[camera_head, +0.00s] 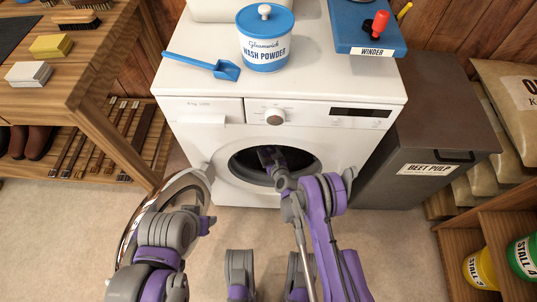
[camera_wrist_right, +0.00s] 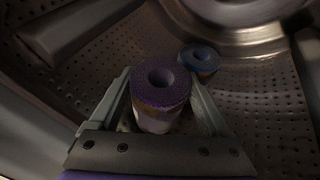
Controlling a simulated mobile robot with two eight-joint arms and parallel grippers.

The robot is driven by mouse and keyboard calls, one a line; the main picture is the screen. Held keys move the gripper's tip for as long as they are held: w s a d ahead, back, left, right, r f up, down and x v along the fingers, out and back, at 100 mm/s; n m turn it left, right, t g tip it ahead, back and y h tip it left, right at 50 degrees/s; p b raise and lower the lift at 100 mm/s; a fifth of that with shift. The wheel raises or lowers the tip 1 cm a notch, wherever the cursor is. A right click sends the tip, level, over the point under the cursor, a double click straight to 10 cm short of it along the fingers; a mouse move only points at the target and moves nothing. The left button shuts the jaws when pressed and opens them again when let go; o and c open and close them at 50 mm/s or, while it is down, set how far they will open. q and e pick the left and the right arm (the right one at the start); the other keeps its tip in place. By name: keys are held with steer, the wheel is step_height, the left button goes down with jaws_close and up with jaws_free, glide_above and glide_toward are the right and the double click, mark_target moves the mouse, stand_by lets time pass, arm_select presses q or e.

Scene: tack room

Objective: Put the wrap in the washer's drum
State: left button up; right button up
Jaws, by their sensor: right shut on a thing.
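The white washer (camera_head: 210,137) stands ahead with its round door (camera_head: 150,208) swung open to the left. My right arm reaches through the opening, and its gripper (camera_head: 268,155) is inside the dark drum (camera_head: 305,161). In the right wrist view the right gripper (camera_wrist_right: 160,108) is shut on a purple rolled wrap (camera_wrist_right: 160,88), one finger on either side of it. The perforated drum wall (camera_wrist_right: 265,100) surrounds it. A blue roll (camera_wrist_right: 200,60) lies deeper in the drum. My left gripper (camera_head: 208,222) is beside the open door; its fingers are too unclear to read.
A wash powder tub (camera_head: 264,50), a blue scoop (camera_head: 205,65) and a blue winder (camera_head: 365,35) are on the washer's top. A grey beet pulp bin (camera_head: 440,120) stands close on the right. A wooden bench (camera_head: 95,80) with brushes is on the left.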

step_height(320, 180, down, 2)
steer(key=o, duration=1.3)
steer(key=shift+f, duration=0.1)
steer(key=shift+c, duration=0.2)
